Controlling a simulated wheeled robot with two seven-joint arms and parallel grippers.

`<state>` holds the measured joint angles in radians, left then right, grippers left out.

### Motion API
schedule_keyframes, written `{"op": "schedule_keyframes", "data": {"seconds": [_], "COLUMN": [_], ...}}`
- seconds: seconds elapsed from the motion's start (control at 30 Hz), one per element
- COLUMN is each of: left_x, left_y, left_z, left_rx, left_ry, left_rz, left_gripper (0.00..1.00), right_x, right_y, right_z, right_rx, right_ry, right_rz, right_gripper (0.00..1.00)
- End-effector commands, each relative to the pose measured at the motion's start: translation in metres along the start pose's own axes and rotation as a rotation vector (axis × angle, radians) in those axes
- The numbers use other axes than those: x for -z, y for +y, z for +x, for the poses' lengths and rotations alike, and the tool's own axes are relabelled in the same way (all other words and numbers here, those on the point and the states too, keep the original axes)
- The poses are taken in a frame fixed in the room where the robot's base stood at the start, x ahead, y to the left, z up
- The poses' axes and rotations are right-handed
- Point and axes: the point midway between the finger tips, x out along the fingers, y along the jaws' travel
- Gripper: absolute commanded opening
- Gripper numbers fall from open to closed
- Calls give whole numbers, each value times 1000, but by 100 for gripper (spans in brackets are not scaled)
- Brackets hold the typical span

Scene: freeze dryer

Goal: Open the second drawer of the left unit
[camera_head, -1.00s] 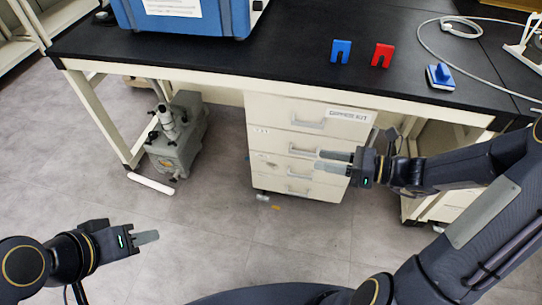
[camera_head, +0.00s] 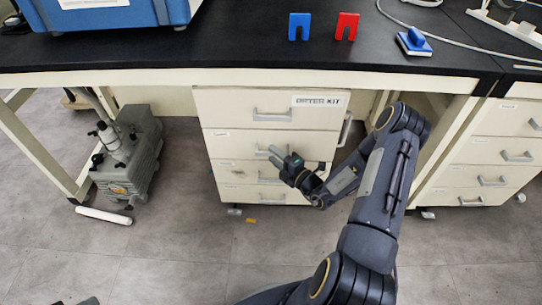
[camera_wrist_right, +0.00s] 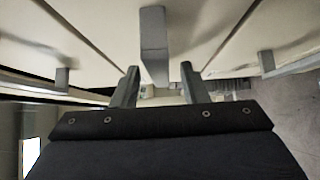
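The left unit (camera_head: 225,105) is a cream drawer cabinet under the black bench, and all its drawers look closed. Its second drawer (camera_head: 232,146) is below the top drawer with the printed label. My right gripper (camera_head: 272,154) is at the front of the second drawer and largely covers its handle. In the right wrist view the open fingers (camera_wrist_right: 158,78) stand either side of a grey handle (camera_wrist_right: 153,45), with gaps showing on both sides. I cannot tell how deep the handle is between them. A small grey piece at the bottom left edge seems to be my left gripper (camera_head: 87,301).
Another drawer unit (camera_head: 475,151) stands at the right. A grey pump (camera_head: 130,165) is on the floor at the left.

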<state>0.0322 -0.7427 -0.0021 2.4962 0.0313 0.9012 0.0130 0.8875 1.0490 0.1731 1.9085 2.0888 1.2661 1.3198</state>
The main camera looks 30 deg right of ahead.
Motion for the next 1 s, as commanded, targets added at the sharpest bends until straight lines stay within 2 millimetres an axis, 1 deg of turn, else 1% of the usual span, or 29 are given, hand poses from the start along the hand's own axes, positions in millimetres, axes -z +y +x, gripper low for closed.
{"op": "schedule_keyframes", "data": {"seconds": [0.03,0.17,0.43,0.47,0.7,0.77,1.0], "left_x": [-2,-2,-2,-2,-2,-2,-2], "left_y": [-1,-2,-2,-2,-2,-2,-2], "left_z": [3,4,4,4,4,4,4], "left_rx": [0,0,0,0,0,0,0], "left_ry": [0,0,0,0,0,0,0], "left_rz": [0,0,0,0,0,0,0], "left_gripper": [36,36,36,36,36,36,36], "right_x": [0,0,0,0,0,0,0], "right_y": [-1,0,0,0,0,0,0], "right_z": [6,16,18,18,17,17,17], "right_rx": [-1,-1,0,0,0,0,1], "right_ry": [2,1,1,1,1,1,1], "right_rz": [-1,-1,-1,-1,-1,-1,-1], "right_gripper": [40,40,40,39,7,0,0]}}
